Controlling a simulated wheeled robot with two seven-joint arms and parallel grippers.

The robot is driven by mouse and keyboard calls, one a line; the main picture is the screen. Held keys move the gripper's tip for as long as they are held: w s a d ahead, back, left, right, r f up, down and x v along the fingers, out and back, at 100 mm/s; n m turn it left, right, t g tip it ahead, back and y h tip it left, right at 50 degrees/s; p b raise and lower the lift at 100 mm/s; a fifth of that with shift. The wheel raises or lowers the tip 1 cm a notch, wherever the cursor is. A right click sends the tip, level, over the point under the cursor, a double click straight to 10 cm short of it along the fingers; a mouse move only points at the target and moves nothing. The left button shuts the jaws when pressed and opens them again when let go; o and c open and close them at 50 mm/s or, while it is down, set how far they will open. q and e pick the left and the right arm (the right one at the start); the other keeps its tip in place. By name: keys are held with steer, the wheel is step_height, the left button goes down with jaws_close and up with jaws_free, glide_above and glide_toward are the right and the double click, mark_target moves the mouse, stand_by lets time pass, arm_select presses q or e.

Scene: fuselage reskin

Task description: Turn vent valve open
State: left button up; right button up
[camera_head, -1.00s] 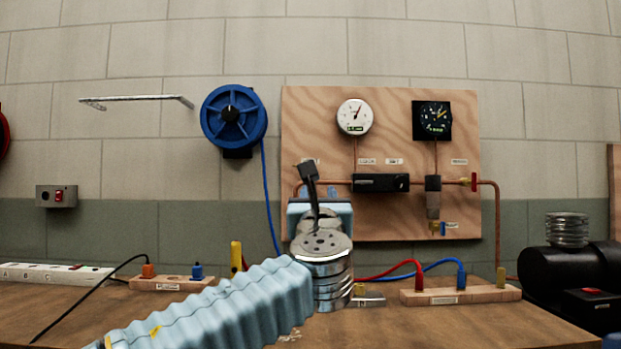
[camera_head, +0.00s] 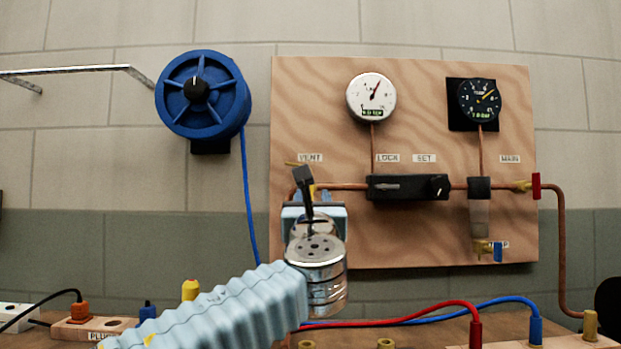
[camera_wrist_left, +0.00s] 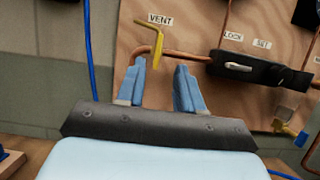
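The vent valve is a yellow bent handle (camera_wrist_left: 158,42) on a copper pipe, under the VENT label, in the left wrist view. In the head view only small yellow parts of it (camera_head: 294,164) show above and behind my left wrist. My left gripper (camera_wrist_left: 160,78) is open, with its two blue fingers apart and nothing seen between them. In the left wrist view the handle's lower end appears just above the gap between the fingertips. I cannot tell whether the fingers touch it. In the head view my wrist hides much of the gripper (camera_head: 312,194). My right gripper is not in view.
The plywood panel (camera_head: 420,235) carries two gauges, a black LOCK/SET block (camera_head: 408,187) and a red MAIN handle (camera_head: 536,186). A blue reel (camera_head: 203,95) with a hanging hose is left of it. Red and blue cables (camera_head: 440,308) rise from the bench below.

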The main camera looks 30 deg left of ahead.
arm_select(q)
steer(key=p+x, duration=0.5)
steer(key=x, duration=0.7)
steer(key=shift+w+a+r, duration=0.15)
steer(key=shift+a+r, duration=0.05)
steer(key=shift+r, duration=0.1)
steer(key=shift+w+a, duration=0.2)
steer(key=shift+w, duration=0.15)
jaws_close()
